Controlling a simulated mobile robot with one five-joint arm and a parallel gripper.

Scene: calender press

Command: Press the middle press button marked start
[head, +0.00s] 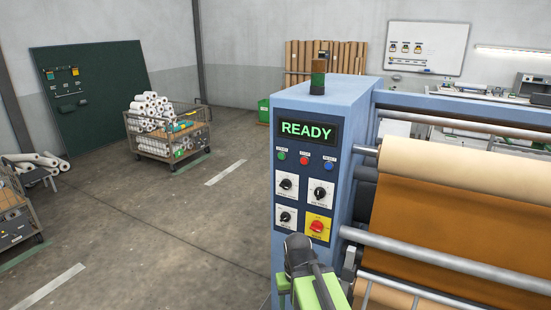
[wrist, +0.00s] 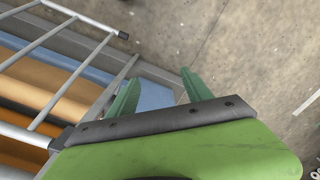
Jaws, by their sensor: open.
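The blue press cabinet (head: 357,140) stands right of centre in the head view, with a lit READY display (head: 306,130). Below the display is a row of three small round buttons: a green button (head: 282,155) at left, a red button (head: 304,160) in the middle and a blue button (head: 329,164) at right. Their labels are too small to read surely. My gripper (wrist: 160,76) shows two green fingers spread apart with nothing between them in the wrist view. In the head view my arm is below the panel, apart from the buttons. No button shows in the wrist view.
Under the buttons are black knobs (head: 286,184) and a red knob on a yellow plate (head: 318,227). Metal rails (head: 450,258) and a brown roll (head: 460,205) lie to the right. The floor left of the cabinet is open, with a cart of rolls (head: 168,143) farther back.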

